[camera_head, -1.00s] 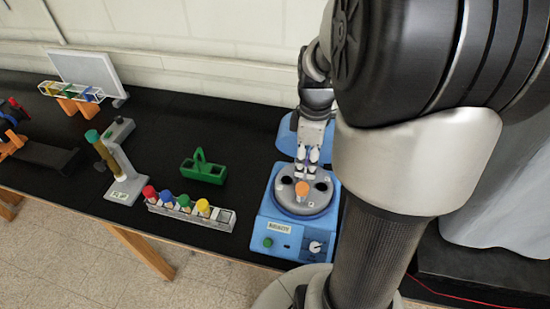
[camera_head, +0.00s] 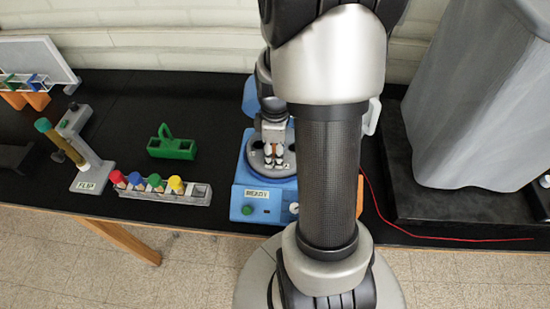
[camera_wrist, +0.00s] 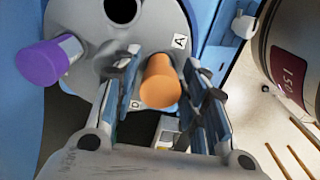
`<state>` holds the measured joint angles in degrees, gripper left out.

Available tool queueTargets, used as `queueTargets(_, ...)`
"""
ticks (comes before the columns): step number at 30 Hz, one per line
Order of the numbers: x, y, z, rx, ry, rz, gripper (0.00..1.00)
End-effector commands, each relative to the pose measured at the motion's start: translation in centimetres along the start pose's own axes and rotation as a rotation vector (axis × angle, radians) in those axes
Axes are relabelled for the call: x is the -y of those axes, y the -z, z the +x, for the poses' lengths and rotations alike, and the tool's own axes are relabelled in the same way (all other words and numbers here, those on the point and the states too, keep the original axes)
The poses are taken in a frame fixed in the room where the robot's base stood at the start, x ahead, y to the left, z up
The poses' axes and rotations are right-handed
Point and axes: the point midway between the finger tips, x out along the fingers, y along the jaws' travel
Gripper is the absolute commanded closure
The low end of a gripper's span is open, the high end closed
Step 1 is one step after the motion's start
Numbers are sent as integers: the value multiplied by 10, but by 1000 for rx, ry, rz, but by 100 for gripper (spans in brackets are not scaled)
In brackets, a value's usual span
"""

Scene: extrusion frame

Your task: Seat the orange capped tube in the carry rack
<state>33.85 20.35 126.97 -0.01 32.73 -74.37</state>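The orange capped tube (camera_wrist: 160,82) stands in a hole of the centrifuge's grey rotor (camera_wrist: 95,25), and only its cap shows. In the wrist view my gripper (camera_wrist: 162,60) has one finger on each side of the orange cap. The fingers are apart, with narrow gaps to the cap visible, so it looks open. In the head view my gripper (camera_head: 273,160) is low over the blue centrifuge (camera_head: 240,185), and my arm covers part of it. The green carry rack (camera_head: 173,149) with its handle stands on the black bench, left of the centrifuge. It looks empty.
A purple capped tube (camera_wrist: 45,62) sits in the rotor beside the orange one. A white rack (camera_head: 195,195) with red, blue, green and yellow caps stands at the bench's front. A stand labelled FLIP (camera_head: 90,180) holds a green capped tube. Bench between green rack and centrifuge is clear.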

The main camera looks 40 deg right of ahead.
Motion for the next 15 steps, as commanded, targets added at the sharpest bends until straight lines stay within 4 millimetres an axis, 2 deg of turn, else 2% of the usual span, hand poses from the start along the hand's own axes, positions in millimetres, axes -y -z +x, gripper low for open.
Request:
queueTargets(5, 0, 0, 0, 0, -1, 0, 60)
queueTargets(15, 0, 0, -1, 0, -1, 1, 82)
